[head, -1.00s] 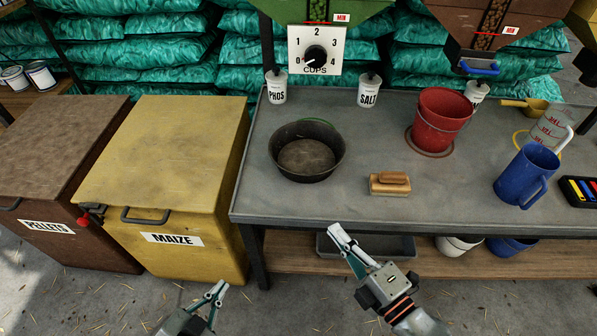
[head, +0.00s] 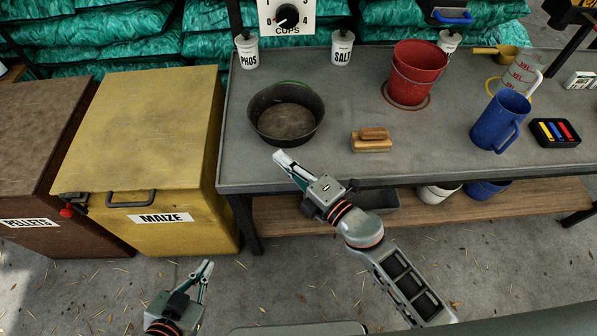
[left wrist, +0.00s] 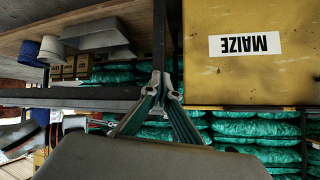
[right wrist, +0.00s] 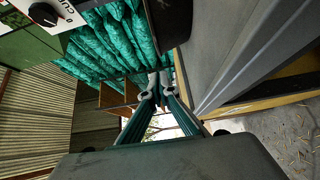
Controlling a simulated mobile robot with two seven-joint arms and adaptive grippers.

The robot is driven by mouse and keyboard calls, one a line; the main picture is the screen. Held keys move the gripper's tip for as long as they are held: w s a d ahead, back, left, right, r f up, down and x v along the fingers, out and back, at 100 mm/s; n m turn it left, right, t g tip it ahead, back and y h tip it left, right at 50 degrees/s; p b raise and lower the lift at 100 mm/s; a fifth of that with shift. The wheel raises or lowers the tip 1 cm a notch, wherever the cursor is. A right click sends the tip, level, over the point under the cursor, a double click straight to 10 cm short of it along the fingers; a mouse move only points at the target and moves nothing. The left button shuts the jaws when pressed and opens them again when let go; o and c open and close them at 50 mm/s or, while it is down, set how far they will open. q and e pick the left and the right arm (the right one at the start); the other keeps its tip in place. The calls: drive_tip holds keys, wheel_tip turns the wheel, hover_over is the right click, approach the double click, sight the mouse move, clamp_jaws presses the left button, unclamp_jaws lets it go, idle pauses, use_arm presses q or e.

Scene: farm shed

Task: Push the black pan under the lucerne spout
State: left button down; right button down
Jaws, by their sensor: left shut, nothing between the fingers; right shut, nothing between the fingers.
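The black pan (head: 286,130) stands upright on the grey table, left of its middle, with a green arc at its back rim. It looks empty. My right gripper (head: 279,156) is shut and empty over the table's front strip, just in front of the pan, with a small gap in the picture. Its shut fingers also show in the right wrist view (right wrist: 156,84). My left gripper (head: 207,266) is shut and empty, low in front of the maize bin; its fingers meet in the left wrist view (left wrist: 161,78). No spout labelled lucerne is visible; the dial panel (head: 288,17) is cut off above the pan.
A wooden brush (head: 371,141) lies right of the pan. Beyond it are a red bucket (head: 417,75) and a blue jug (head: 500,122). PHOS (head: 247,50) and SALT (head: 342,48) tubs stand behind. The yellow maize bin (head: 150,130) adjoins the table's left side.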

sight(287, 130)
drive_tip(key=w, duration=0.3)
drive_tip(key=shift+w+d+f, duration=0.1)
drive_tip(key=shift+w+d, duration=0.05)
drive_tip(key=shift+d, duration=0.15)
drive_tip(key=shift+w, duration=0.25)
drive_tip(key=shift+w, duration=0.15)
drive_tip(key=w, duration=0.5)
drive_tip(key=shift+w+d, duration=0.35)
drive_tip(key=shift+s, duration=0.1)
